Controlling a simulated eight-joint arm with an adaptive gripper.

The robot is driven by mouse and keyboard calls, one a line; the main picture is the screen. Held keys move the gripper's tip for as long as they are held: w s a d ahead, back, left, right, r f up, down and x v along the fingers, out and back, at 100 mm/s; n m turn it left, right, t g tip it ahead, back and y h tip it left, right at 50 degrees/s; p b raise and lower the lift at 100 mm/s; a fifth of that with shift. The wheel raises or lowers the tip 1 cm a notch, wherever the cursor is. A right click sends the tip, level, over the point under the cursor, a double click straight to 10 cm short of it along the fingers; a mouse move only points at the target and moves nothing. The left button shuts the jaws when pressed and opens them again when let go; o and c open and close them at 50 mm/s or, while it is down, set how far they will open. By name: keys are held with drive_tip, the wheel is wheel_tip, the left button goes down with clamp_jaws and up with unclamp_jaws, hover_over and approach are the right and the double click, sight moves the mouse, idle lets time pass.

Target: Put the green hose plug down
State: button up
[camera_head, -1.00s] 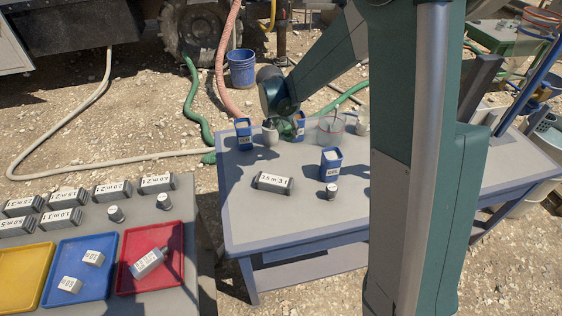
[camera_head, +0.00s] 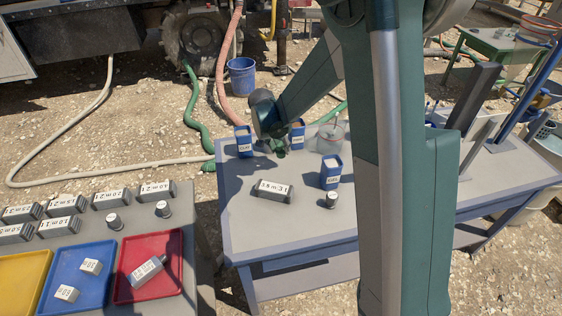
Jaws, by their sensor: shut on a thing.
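My gripper (camera_head: 280,148) is low over the far part of the grey table (camera_head: 237,240), between two blue containers. It is small and dark in this view, and its fingers are hard to make out. A small green piece at its tip, seemingly the green hose plug (camera_head: 281,153), is held in it. The plug is mostly hidden, and I cannot tell whether it touches the tabletop.
Blue containers (camera_head: 243,141) (camera_head: 297,133) flank my gripper; another (camera_head: 331,172) stands nearer. A clear beaker (camera_head: 330,138) is to the right. A labelled grey block (camera_head: 272,190) and a small cylinder (camera_head: 331,200) lie in front. The table's left front is bare.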

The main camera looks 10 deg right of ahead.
sight(281, 152)
drive_tip(key=shift+f, duration=1.55)
drive_tip(key=shift+f, duration=0.1)
drive_tip(key=shift+f+b, duration=0.45)
drive_tip(key=shift+f, duration=1.35)
drive_tip(key=shift+f, duration=0.1)
drive_tip(key=o, duration=0.9)
drive_tip(key=shift+p+v, duration=0.75)
drive_tip(key=shift+v, duration=5.4)
